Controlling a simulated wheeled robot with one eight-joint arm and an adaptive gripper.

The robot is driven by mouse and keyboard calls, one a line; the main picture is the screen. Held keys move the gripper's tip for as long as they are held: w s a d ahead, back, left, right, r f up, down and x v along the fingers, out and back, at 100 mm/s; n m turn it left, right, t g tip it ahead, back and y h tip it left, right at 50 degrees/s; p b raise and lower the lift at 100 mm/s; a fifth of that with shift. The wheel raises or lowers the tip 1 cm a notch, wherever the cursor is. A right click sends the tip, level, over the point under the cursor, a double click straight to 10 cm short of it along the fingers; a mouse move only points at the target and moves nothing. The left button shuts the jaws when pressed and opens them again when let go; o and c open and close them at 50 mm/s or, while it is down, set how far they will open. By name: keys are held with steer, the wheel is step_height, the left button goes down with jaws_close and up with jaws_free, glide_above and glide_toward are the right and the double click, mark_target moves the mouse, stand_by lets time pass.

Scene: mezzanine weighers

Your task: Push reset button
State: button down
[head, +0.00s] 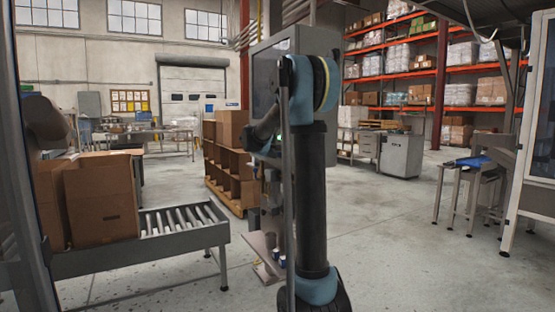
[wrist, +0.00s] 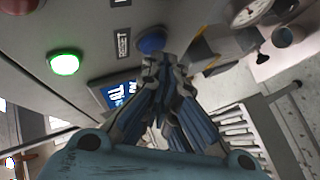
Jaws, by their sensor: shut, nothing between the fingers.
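The blue reset button (wrist: 152,40) is round and sits on a grey panel in the wrist view, beside a small RESET label (wrist: 123,42). My gripper (wrist: 158,62) is shut and empty, its fingertips at the lower edge of the blue button in the picture. I cannot tell whether they touch it. In the head view a grey cabinet (head: 263,78) stands behind my arm, and the button face and my gripper are not clearly visible there.
The panel also has a lit green button (wrist: 64,63), a red button (wrist: 18,5), a small screen (wrist: 114,92) and a gauge (wrist: 246,12). A roller conveyor (head: 180,222) with cardboard boxes (head: 101,197) stands left. Open floor lies to the right.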

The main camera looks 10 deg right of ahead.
steer(key=shift+s+a, duration=0.15)
steer(key=shift+a, duration=0.25)
steer(key=shift+a, duration=0.1)
steer(key=a, duration=0.1)
steer(key=s+a, duration=0.1)
steer(key=a, duration=0.2)
steer(key=shift+s+a, duration=0.25)
steer(key=shift+a, duration=0.05)
stand_by(0.6)
